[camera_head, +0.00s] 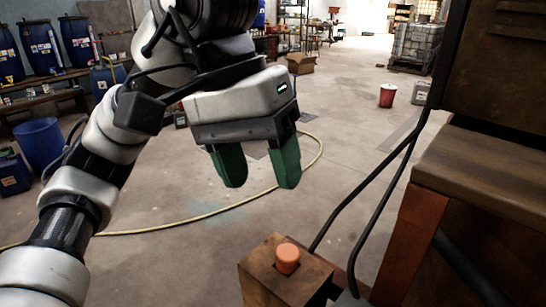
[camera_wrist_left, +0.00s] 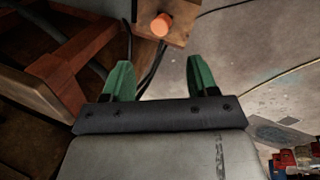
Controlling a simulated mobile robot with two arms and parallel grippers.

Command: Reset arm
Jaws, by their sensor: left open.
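My left gripper (camera_head: 258,168) hangs in the upper middle of the head view, with green fingers spread apart and nothing between them. In the left wrist view the same gripper (camera_wrist_left: 157,75) shows an empty gap between its fingers. An orange push button (camera_head: 287,258) sits on top of a wooden box (camera_head: 262,284) below the gripper, and the fingers are apart from it. The button (camera_wrist_left: 161,25) also shows at the top of the left wrist view, beyond the fingertips. My right gripper is not in view.
A wooden machine frame (camera_head: 480,165) with black cables (camera_head: 372,180) fills the right side. A yellow hose (camera_head: 200,217) lies on the floor. Blue barrels (camera_head: 40,45) stand on a bench at the left. A red bucket (camera_head: 388,95) stands farther back. The middle floor is mostly clear.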

